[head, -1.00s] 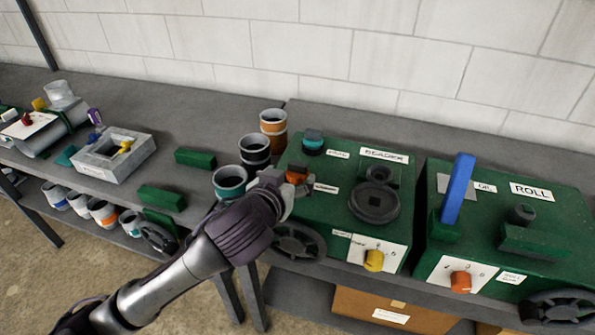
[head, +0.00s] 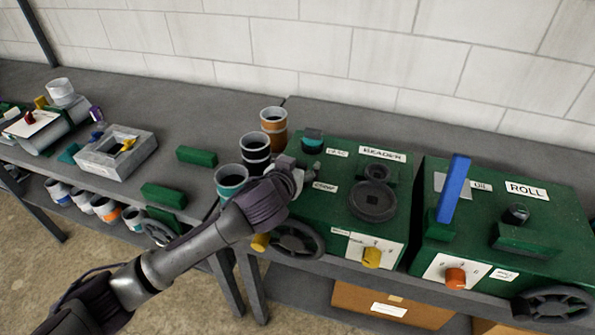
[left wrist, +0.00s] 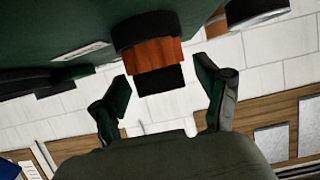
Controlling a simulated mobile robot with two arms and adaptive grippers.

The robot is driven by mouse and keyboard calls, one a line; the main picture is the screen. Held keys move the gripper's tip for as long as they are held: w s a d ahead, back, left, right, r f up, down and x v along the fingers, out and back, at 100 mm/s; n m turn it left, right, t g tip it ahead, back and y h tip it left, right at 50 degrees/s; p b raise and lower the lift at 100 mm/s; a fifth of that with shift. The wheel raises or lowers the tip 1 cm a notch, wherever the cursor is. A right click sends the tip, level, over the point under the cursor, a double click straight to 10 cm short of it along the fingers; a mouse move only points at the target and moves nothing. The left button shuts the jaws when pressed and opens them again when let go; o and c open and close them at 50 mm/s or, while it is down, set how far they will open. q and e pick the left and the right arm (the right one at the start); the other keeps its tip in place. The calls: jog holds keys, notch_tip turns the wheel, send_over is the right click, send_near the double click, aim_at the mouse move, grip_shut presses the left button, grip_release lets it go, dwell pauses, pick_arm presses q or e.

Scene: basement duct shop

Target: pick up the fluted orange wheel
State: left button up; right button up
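In the left wrist view an orange wheel (left wrist: 152,53) with ribbed sides sits between a dark collar and a black end piece, by the green machine. I take it to be the fluted orange wheel. My left gripper (left wrist: 165,90) is open, its two fingers apart on either side of the black end, with visible gaps; it does not grip it. In the head view my left gripper (head: 301,170) is over the left part of the green BEADER machine (head: 330,215) and hides the orange wheel. My right gripper is not in view.
A teal-topped piece (head: 312,139) stands just behind the gripper. Several cups, including a teal one (head: 231,181) and an orange one (head: 273,126), stand close left. The ROLL machine (head: 570,215) with a blue lever (head: 454,190) is at right. A handwheel (head: 297,241) is below.

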pick_arm(q)
jog(key=c, duration=1.1)
jog(key=shift+o, duration=0.2)
